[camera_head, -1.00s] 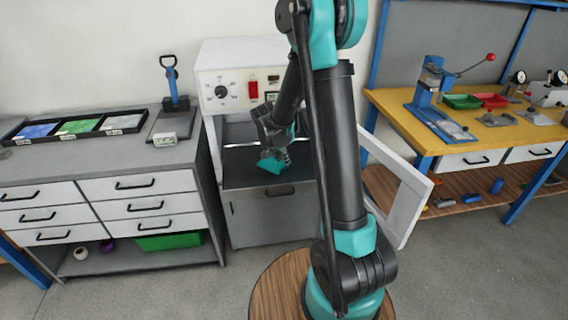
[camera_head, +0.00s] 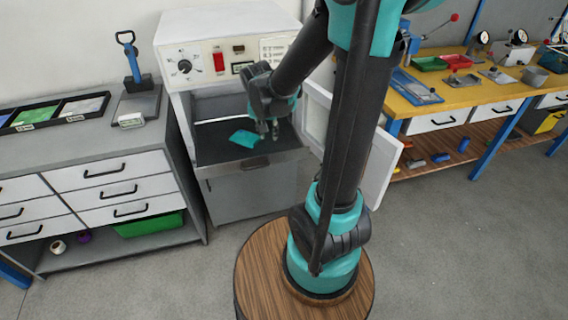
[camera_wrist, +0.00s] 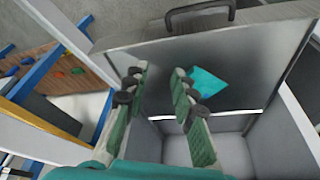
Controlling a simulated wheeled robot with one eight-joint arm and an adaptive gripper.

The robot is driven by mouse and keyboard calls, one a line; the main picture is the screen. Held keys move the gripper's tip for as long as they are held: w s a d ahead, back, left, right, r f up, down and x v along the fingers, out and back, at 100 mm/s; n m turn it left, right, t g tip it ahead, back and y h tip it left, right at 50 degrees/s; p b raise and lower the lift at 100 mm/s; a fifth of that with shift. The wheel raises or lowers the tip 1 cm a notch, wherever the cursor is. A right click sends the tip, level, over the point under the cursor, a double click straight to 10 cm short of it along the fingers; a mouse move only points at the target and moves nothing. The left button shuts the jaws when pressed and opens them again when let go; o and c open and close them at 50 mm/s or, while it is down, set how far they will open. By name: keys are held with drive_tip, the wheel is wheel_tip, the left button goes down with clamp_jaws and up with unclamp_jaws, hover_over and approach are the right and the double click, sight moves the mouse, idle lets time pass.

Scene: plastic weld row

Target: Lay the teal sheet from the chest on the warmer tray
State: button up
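The teal sheet (camera_head: 246,138) lies on the dark warmer tray (camera_head: 212,153) in front of the open warmer, near the tray's middle. It also shows in the wrist view (camera_wrist: 207,85), flat on the tray (camera_wrist: 255,50), to the right of my fingers. My gripper (camera_head: 269,130) is over the right part of the tray, just right of the sheet. In the wrist view its two fingers (camera_wrist: 158,74) are spread with nothing between them. The right finger partly covers the sheet's left edge in that view.
The warmer (camera_head: 220,50) has its door (camera_head: 378,170) swung open on the right, close to my arm. The grey chest with white drawers (camera_head: 110,170) stands at left, with a black sample tray (camera_head: 50,110) and a blue-handled press (camera_head: 135,80) on top. A yellow bench (camera_head: 455,95) stands right.

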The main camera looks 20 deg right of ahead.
drive_tip(key=s+d+f+n+y, duration=0.1)
drive_tip(key=s+n, duration=0.1)
drive_tip(key=s, duration=0.5)
drive_tip(key=s+d+f+n, duration=0.1)
drive_tip(key=s+f+n, duration=0.1)
drive_tip(key=s, duration=0.6)
drive_tip(key=shift+f+n+t+y, duration=0.25)
drive_tip(key=shift+n+t+y, duration=0.15)
drive_tip(key=shift+n, duration=0.2)
drive_tip(key=shift+d, duration=0.1)
